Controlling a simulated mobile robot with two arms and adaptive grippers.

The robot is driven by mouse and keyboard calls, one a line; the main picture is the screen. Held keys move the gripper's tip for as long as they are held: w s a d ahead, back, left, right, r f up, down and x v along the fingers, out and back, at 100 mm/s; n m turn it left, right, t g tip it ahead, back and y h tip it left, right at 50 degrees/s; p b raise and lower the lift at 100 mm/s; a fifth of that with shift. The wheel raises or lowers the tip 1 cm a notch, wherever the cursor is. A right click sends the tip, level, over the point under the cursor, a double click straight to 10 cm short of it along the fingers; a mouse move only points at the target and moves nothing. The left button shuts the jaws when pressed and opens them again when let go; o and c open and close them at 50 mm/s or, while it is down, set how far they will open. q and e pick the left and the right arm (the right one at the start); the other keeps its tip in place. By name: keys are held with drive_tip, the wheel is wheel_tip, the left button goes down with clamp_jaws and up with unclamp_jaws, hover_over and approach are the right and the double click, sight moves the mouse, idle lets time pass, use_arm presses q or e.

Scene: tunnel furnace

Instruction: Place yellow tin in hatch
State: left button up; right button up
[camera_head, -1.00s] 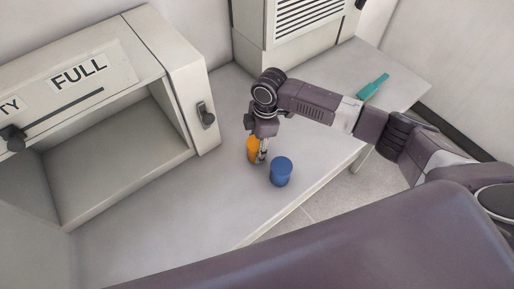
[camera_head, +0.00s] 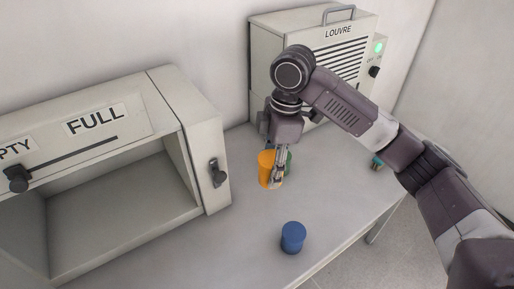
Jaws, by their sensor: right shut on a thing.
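The yellow tin (camera_head: 265,168), orange-yellow in the picture, is in my right gripper (camera_head: 277,178), which is shut on it. The tin looks upright, and the fingers cover its right side. I cannot tell whether it is clear of the table. The hatch (camera_head: 118,205) is the open box front at the left, under the sign "FULL". Its visible inside is empty, and the tin is to the right of it. My left gripper is not in view.
A blue tin (camera_head: 293,237) stands near the table's front edge. A green thing (camera_head: 289,160) is partly hidden behind my right gripper. A teal thing (camera_head: 376,162) is behind my right arm. The louvre box (camera_head: 262,75) stands at the back. The table (camera_head: 205,250) is clear before the hatch.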

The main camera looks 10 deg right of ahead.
drive_tip(key=shift+r, duration=0.25)
drive_tip(key=m, duration=0.1)
drive_tip(key=m+b, duration=0.1)
drive_tip(key=s+d+m, duration=0.1)
drive_tip(key=m, duration=0.1)
drive_tip(key=shift+s+d+f+t, duration=0.1)
drive_tip(key=shift+f+t, duration=0.2)
drive_tip(key=shift+f, duration=0.1)
drive_tip(key=s+d+m+b, duration=0.1)
drive_tip(key=m, duration=0.3)
drive_tip(key=s+d+f+m+h+b, duration=0.1)
drive_tip(key=s+m, duration=0.1)
drive_tip(key=m, duration=0.3)
drive_tip(key=s+d+f+m+b, duration=0.1)
drive_tip(key=m, duration=0.3)
drive_tip(key=shift+s+t+b, duration=0.3)
drive_tip(key=shift+t+b, duration=0.05)
drive_tip(key=shift+t, duration=0.05)
